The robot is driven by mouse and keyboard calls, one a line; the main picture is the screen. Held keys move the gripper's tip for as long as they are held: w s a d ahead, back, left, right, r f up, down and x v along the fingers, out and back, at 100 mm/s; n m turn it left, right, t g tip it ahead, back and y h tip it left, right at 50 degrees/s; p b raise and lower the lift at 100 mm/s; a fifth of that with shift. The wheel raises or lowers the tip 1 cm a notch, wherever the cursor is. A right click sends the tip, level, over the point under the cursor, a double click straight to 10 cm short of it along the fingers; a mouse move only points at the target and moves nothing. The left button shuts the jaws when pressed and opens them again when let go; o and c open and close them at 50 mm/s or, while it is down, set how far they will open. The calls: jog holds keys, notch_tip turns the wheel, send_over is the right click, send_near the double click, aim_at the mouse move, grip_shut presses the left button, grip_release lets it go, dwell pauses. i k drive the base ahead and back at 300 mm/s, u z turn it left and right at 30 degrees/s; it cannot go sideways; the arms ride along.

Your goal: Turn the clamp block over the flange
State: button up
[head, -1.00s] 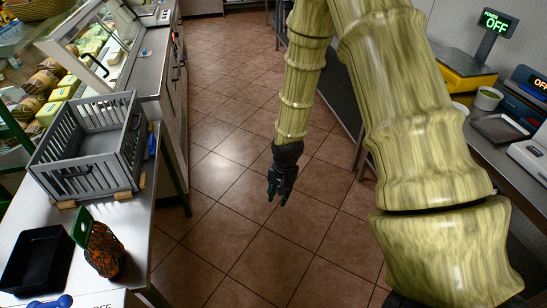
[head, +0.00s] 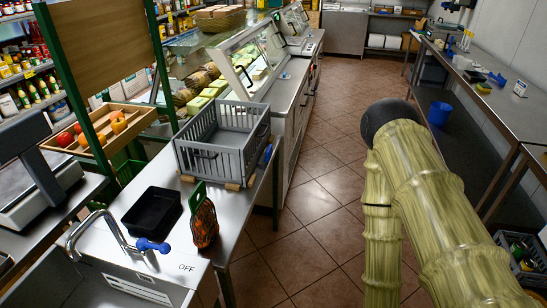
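I cannot make out a clamp block or a flange for certain in the head view. Small items lie on the steel bench (head: 480,95) at the right: a blue piece (head: 497,79), a small green-topped object (head: 484,88) and a pale jar (head: 520,88). They are too small to identify. My arm fills the lower right, and my gripper is not in view.
A grey slatted crate (head: 222,150), a black tray (head: 152,212) and a netted orange bag (head: 204,222) stand on the left table. A blue-handled tap (head: 120,240) is in front. A blue bucket (head: 439,114) sits under the right bench. The tiled aisle (head: 315,180) is clear.

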aim_at(269, 149)
jog(key=z, duration=0.7)
jog(key=i, duration=0.6)
jog(key=u, duration=0.9)
jog(key=i, duration=0.5)
jog(key=u, duration=0.45)
